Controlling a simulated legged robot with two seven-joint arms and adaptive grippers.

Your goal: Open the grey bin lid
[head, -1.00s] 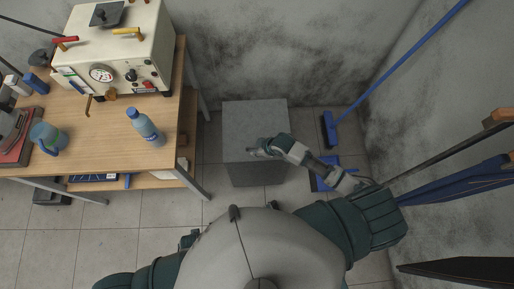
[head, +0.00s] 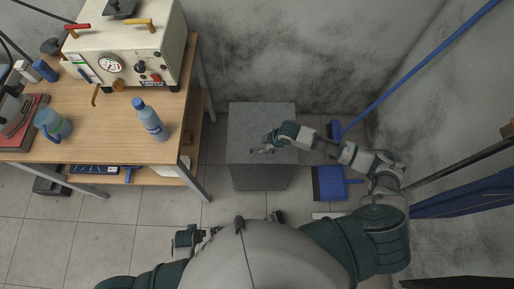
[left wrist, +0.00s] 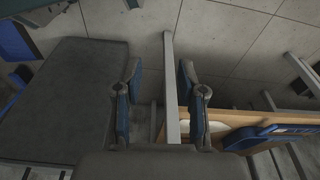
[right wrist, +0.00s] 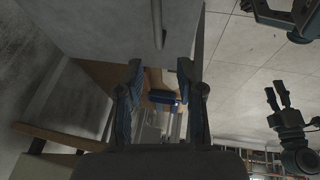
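The grey bin (head: 260,175) stands on the floor against the back wall, its flat top lying closed.
A wooden table (head: 110,135) with a cream machine (head: 130,50), a bottle (head: 150,120) and a mug (head: 52,124) stands left of the bin. Its metal leg (left wrist: 170,85) shows behind my left fingers. A blue broom (head: 400,75) and dustpan (head: 332,184) are right of the bin.

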